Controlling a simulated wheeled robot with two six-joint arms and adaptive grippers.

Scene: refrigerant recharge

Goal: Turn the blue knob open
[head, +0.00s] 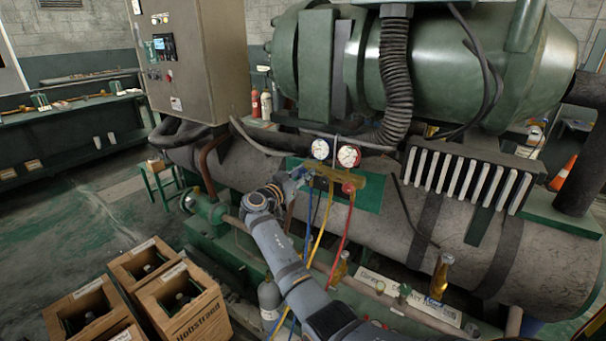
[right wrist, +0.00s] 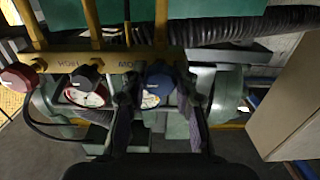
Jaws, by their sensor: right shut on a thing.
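The blue knob (right wrist: 157,88) sits on the yellow manifold bar (right wrist: 120,60), which shows upside down in the right wrist view. My right gripper (right wrist: 160,108) is shut on the blue knob, with one dark finger on each side of it. In the head view my right gripper (head: 305,177) is at the left end of the manifold (head: 372,182), where it hides most of the blue knob. The red knob (head: 348,188) is at the manifold's right part and also shows in the right wrist view (right wrist: 18,77). My left gripper is not in view.
Two gauges, left (head: 320,149) and right (head: 348,156), stand above the manifold. Blue, yellow and red hoses (head: 342,238) hang below it. A ribbed black hose (head: 394,75) and grey tank (head: 385,225) are close by. Wooden crates (head: 180,300) stand at lower left.

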